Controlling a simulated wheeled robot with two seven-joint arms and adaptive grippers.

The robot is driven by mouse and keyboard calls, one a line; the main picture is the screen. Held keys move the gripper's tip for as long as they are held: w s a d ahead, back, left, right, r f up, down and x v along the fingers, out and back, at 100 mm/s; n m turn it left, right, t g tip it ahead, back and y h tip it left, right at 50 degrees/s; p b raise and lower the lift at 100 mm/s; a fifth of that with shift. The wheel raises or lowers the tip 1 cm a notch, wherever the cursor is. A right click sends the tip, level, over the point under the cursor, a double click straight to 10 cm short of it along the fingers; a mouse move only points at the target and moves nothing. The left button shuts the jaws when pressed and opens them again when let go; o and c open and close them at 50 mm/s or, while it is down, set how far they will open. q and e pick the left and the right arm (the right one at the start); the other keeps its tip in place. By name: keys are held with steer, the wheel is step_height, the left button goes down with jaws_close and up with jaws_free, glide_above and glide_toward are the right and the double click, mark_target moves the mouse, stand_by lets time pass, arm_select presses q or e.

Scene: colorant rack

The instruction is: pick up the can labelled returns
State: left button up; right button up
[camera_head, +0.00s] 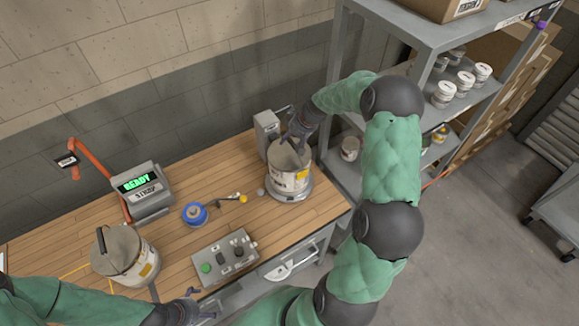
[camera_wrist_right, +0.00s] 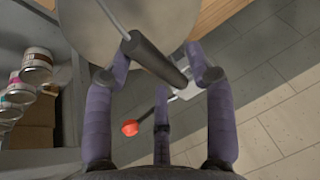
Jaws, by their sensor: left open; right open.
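A can (camera_head: 290,180) with a grey lid and a pale body with a yellow label patch stands on a round grey base at the right end of the wooden bench. A second similar can (camera_head: 140,268) stands at the bench's left front. I cannot read the word returns on either. My right gripper (camera_head: 297,138) is open just above the right can's lid. In the right wrist view, its fingers (camera_wrist_right: 160,75) spread around the dark grip of a bail handle (camera_wrist_right: 152,56) beside the round lid. My left gripper (camera_head: 193,306) is open and empty by the bench's front edge.
A display reading READY (camera_head: 143,185), a blue-rimmed round item (camera_head: 195,214) and a button box (camera_head: 225,258) sit on the bench (camera_head: 55,230). A grey shelf rack (camera_head: 428,35) with several small cans stands at the right. A grey post device (camera_head: 267,130) stands behind the right can.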

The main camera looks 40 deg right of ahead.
steer(key=shift+w+a+f, duration=0.1)
steer(key=shift+w+f, duration=0.2)
steer(key=shift+f, duration=0.3)
steer(key=shift+s, duration=0.1)
jaws_close()
steer(key=shift+r, duration=0.1)
